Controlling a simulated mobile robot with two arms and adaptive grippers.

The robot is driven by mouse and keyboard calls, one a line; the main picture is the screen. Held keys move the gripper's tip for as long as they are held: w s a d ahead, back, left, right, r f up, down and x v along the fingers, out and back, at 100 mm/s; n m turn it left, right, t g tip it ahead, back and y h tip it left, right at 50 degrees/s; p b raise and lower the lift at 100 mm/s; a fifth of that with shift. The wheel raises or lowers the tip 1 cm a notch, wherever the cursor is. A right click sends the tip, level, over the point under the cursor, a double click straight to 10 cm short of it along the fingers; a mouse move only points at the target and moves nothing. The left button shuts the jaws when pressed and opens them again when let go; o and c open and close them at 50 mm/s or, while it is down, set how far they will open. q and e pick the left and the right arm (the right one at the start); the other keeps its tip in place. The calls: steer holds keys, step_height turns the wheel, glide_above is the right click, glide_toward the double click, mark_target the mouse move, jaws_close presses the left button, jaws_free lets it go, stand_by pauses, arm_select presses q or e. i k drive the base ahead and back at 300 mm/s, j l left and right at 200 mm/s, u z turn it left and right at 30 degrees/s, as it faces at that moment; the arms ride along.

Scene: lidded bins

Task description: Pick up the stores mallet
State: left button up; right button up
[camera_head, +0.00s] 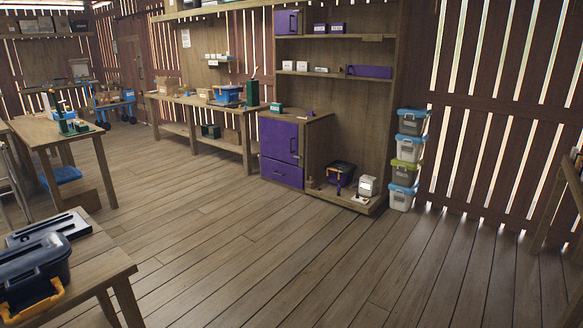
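I cannot make out a stores mallet for certain. A thin light stick (254,72) stands up at the right end of the long back bench (195,107), beside a blue bin (228,94). It is too small to tell what it is. Neither of my grippers shows in the head view.
A dark toolbox (35,268) with yellow latches sits on the near-left table (105,264). A purple cabinet (280,140) stands by the shelf unit (333,98). Several lidded bins (404,172) are stacked right of it. The wooden floor (270,250) between is clear.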

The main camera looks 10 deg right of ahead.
mark_target(356, 183)
steer(key=i+l+z, duration=0.1)
steer(key=i+z, duration=0.15)
steer(key=i, duration=0.5)
steer(key=i+z, duration=0.2)
steer(key=i, duration=0.5)
steer(key=i+j+z, duration=0.25)
steer(key=i, duration=0.5)
steer(key=i+l, duration=0.15)
steer(key=i, duration=0.95)
steer(key=i+l, duration=0.1)
steer(key=i, duration=1)
steer(key=i+u, duration=0.25)
steer(key=i, duration=0.3)
steer(key=i+u, duration=0.25)
steer(key=i, duration=0.25)
steer(key=i+l+u, duration=0.2)
steer(key=i, duration=0.35)
